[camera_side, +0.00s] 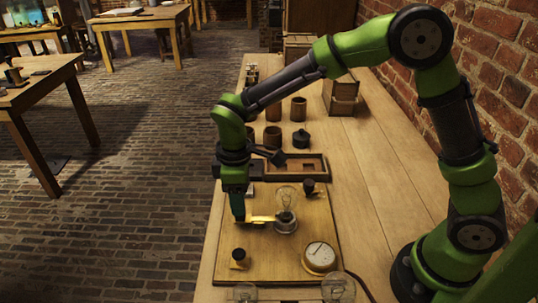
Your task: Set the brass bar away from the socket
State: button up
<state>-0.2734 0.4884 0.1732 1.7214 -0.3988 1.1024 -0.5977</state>
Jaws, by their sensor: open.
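The brass bar (262,219) is a short bright yellow strip low over the wooden board. Its right end reaches the round socket (286,226) or lies very close to it; I cannot tell if they touch. A clear glass bulb (286,196) stands upright in the socket. My gripper (239,218) points down at the left end of the bar. Its jaws are open around or beside that end, and the fingertips are too small to tell which.
The board (275,262) also carries a round dial gauge (320,257) and black terminals (239,258). Loose bulbs (338,288) lie at the near edge. Behind are a shallow wooden tray (318,165) and several brown jars (272,137). The bench (375,190) is clear to the right.

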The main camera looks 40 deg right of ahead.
jog(key=shift+f, duration=1.8)
grip_shut()
